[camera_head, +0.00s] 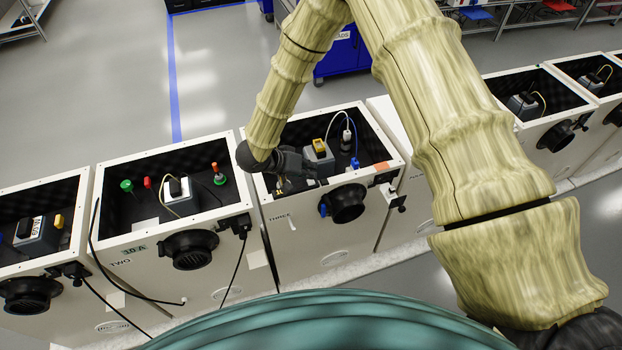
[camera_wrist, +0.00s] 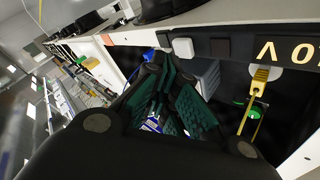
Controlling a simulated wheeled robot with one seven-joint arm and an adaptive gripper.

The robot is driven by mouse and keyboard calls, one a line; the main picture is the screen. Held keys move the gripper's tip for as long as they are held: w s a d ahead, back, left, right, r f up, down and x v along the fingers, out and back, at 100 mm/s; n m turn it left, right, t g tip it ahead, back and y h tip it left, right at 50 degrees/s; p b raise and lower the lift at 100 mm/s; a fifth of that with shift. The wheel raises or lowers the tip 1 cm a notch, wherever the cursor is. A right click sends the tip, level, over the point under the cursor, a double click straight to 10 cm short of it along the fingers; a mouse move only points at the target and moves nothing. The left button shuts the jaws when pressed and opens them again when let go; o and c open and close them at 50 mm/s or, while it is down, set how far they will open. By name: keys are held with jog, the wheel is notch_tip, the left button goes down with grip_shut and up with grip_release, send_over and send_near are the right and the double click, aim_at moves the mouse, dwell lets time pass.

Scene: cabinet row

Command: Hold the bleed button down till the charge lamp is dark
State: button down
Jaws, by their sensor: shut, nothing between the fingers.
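My gripper (camera_head: 300,168) is shut and empty, reaching down into the open top of the cabinet marked THREE (camera_head: 283,217), left of a grey box with a yellow block (camera_head: 319,150). In the wrist view its teal-padded fingers (camera_wrist: 172,75) are together. Beyond them is the grey box (camera_wrist: 207,75). I cannot tell whether either is the bleed button, or whether the fingertips touch anything. I cannot make out the charge lamp; a green round part (camera_wrist: 255,110) shows at right.
A white plug (camera_head: 347,137) and a blue plug (camera_head: 355,163) stand right of the grey box. Cabinet TWO (camera_head: 120,262) stands close on the left, with cables hanging down its front. More open cabinets (camera_head: 540,105) continue right. The floor behind the row (camera_head: 215,75) is clear.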

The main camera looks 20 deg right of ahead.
jog(key=shift+r, duration=0.2)
jog(key=shift+r+p, duration=2.2)
jog(key=shift+r, duration=0.3)
jog(key=shift+f, duration=0.1)
